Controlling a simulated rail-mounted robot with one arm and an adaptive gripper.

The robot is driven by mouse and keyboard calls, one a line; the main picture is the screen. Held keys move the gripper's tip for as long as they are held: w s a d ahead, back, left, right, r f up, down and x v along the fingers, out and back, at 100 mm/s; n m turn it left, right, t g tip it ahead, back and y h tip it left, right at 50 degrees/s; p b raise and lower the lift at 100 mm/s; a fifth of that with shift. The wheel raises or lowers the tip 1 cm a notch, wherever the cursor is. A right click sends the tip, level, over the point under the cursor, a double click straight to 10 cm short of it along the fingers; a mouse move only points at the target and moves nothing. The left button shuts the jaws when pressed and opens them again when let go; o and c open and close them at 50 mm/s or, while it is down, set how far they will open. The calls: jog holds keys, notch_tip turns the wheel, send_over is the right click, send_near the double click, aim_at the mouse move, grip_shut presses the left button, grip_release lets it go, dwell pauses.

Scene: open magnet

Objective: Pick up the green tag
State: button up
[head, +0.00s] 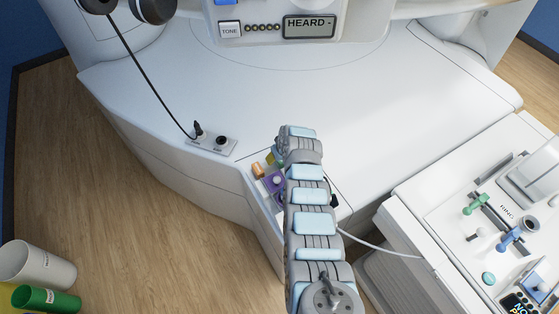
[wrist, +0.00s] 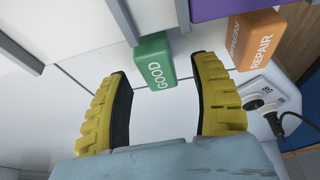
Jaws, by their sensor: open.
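The green tag (wrist: 155,62) is a small block with the word GOOD on it, in the upper middle of the wrist view. My gripper (wrist: 162,82) has two yellow ridged fingers with dark inner pads. They stand wide apart, with the near end of the green tag between the fingertips and a gap on each side. The fingers do not appear to touch it. In the head view, my arm hides most of the tag area and I cannot make out the green tag clearly.
An orange tag (wrist: 258,40) marked REPAIR stands right of the green one, close to the right finger. A purple block (wrist: 215,8) is above. A socket panel (head: 215,143) with a plugged cable is left of my arm. A console (head: 450,230) stands at right.

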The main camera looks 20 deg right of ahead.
jog(key=shift+w+f, duration=0.2)
jog(key=shift+f, duration=0.45)
grip_shut()
